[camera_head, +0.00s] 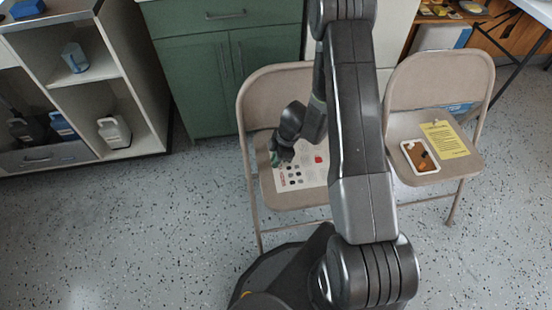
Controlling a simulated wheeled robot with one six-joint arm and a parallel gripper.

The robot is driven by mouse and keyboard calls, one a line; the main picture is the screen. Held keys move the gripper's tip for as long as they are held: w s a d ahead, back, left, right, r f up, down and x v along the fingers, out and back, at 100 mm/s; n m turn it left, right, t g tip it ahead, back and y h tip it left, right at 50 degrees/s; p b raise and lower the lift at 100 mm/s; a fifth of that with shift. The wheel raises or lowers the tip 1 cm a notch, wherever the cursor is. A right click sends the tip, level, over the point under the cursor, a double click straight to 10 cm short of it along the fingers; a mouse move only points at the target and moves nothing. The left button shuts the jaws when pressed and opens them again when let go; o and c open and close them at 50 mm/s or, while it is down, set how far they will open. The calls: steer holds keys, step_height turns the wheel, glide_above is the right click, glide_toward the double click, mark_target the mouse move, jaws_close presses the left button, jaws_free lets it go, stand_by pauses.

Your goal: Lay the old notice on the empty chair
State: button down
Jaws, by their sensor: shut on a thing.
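A white printed sheet (308,176) with grey marks and a red spot, apparently the old notice, is over the seat of the left folding chair (281,199). My gripper (278,161) is at the sheet's left edge and is shut on it. I cannot tell whether the sheet touches the seat or is just above it. My arm hides the sheet's right part and the right side of this chair. Nothing else shows on the left chair's visible seat.
The right folding chair (399,126) bears a yellow sheet (443,139) and a white-rimmed brown item (420,157). A green cabinet (201,91) stands behind the left chair. A shelf unit (94,93) with bottles is at left. Speckled floor (150,230) is clear in front.

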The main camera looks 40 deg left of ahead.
steer(key=shift+f, duration=0.4)
steer(key=c, duration=1.3)
jaws_free()
steer(key=shift+c, duration=0.2)
steer(key=shift+r, duration=0.1)
steer(key=p+v, duration=0.7)
steer(key=v, duration=0.6)
steer(key=shift+r, duration=0.3)
steer(key=shift+w, duration=0.15)
steer(key=b+x, duration=0.7)
steer(key=x, duration=0.7)
steer(key=shift+d, duration=0.1)
steer(key=shift+r, duration=0.3)
